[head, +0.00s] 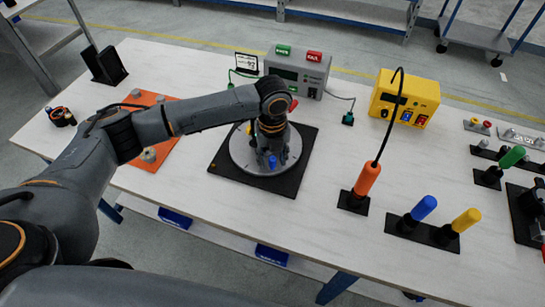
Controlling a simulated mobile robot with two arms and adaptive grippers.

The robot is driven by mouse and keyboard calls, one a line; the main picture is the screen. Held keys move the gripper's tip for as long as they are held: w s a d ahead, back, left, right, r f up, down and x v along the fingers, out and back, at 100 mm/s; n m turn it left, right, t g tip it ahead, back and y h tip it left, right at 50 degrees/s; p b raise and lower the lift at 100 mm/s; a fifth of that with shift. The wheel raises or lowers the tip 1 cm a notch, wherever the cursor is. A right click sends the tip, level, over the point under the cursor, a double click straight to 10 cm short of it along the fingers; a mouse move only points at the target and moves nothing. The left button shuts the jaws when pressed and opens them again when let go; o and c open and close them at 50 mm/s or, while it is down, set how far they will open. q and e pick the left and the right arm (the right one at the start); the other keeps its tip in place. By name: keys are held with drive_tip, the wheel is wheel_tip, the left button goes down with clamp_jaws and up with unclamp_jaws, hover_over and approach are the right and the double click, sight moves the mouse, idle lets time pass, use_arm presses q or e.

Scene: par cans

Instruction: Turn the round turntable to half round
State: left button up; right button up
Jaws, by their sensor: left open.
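The round turntable (242,158) is a grey disc on a black square base (288,184) near the middle of the table. A blue peg (272,161) stands near its front edge. A red piece (293,104) and a yellow piece (249,129) show near its back and left edges. My left arm reaches in from the left, and my left gripper (270,146) points down over the disc. The wrist hides much of the disc and the fingertips, so contact cannot be made out. The gripper is open. My right gripper is not in view.
A grey box with green and red labels (299,72) stands behind the turntable. A yellow box (404,98) is at the back right. Orange (366,180), blue (424,208) and yellow (466,220) handles stand to the right. An orange mat (163,157) lies left, under my arm.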

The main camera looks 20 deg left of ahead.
use_arm(q)
drive_tip(key=shift+f, duration=0.1)
clamp_jaws()
drive_tip(key=shift+d, duration=0.15)
idle(0.3)
